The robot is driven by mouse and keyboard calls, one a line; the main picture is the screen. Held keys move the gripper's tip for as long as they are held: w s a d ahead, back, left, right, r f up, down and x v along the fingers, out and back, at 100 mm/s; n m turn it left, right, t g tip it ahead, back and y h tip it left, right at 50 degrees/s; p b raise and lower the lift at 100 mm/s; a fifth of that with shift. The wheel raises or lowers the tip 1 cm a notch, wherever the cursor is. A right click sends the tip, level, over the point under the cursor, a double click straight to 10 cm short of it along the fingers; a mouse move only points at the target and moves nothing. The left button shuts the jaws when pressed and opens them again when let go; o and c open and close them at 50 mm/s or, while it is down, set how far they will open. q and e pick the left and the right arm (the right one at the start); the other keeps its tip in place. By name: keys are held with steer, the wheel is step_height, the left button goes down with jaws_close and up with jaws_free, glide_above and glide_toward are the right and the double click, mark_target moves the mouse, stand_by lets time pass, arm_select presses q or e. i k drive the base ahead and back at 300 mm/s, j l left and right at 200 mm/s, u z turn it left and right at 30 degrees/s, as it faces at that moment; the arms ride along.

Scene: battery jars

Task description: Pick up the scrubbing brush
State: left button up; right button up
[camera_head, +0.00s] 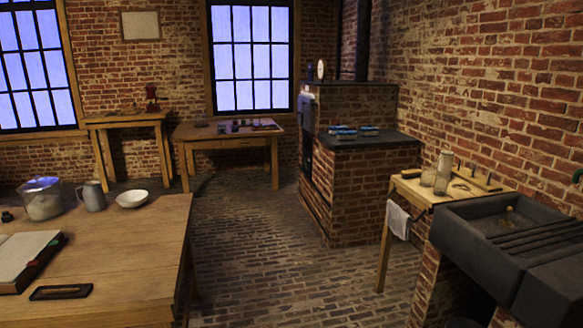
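I cannot make out the scrubbing brush for certain. A small brownish thing (509,215) lies in the basin of the dark stone sink (470,243) at the right; it is too small to tell what it is. A wooden side table (411,190) adjoins the sink on its left and bears glass jars (441,182), a taller pale jar (445,162), a pegged wooden board (482,179) and small items too small to name. Neither of my grippers is in view.
A large wooden table (130,265) fills the lower left, with a jug (92,196), a white bowl (132,199) and an open book (25,257). A brick stove (360,195) stands beyond. The brick floor (270,255) between is clear. A cloth (398,219) hangs from the side table.

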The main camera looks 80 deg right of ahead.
mark_target(414, 173)
steer(key=z, duration=3.55)
